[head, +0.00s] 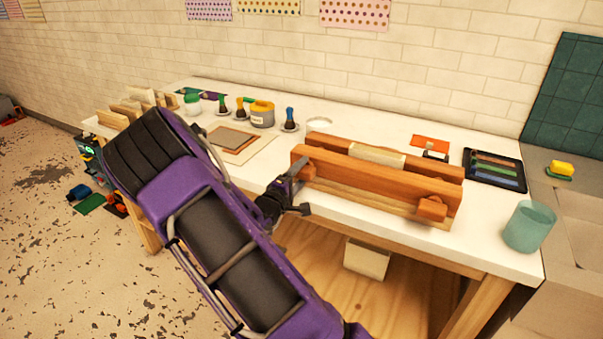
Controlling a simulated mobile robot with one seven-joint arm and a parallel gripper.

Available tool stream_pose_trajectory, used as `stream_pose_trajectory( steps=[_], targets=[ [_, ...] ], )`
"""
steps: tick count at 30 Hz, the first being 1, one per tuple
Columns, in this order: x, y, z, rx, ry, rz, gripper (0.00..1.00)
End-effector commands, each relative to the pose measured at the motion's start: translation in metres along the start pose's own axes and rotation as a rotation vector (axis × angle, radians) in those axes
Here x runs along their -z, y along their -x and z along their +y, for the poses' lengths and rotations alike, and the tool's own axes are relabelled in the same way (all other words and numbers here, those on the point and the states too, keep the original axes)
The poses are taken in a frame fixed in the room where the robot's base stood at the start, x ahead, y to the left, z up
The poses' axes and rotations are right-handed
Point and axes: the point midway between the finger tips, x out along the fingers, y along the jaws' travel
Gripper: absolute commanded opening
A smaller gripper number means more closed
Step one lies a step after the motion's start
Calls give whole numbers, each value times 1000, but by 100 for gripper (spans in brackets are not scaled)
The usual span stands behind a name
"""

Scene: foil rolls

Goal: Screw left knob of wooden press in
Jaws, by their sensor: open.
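The wooden press (370,183) lies along the front edge of the white table, with two long orange-brown boards and a pale block (377,155) between them. Its right knob (432,208) sticks out from the front board near the right end. My gripper (303,193) is at the left end of the front board, its fingers open around or close beside the place of the left knob. The left knob is mostly hidden by my gripper, so I cannot tell whether the fingers touch it. My purple arm comes up from the bottom of the picture.
A teal cup (529,226) stands at the table's right front corner. A dark tray (495,169) lies behind it. A yellow pot (262,114) and several small stamps stand at the back left. A framed board (240,140) lies left of the press.

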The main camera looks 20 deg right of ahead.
Motion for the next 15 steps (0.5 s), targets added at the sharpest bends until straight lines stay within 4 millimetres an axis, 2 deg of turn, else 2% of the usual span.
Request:
stream_pose_trajectory(
  steps=[2,3,13,15],
  targets=[
    [0,0,0,0,0,0,65],
    [0,0,0,0,0,0,61],
    [0,0,0,0,0,0,2],
    [0,0,0,0,0,0,0]
  ],
)
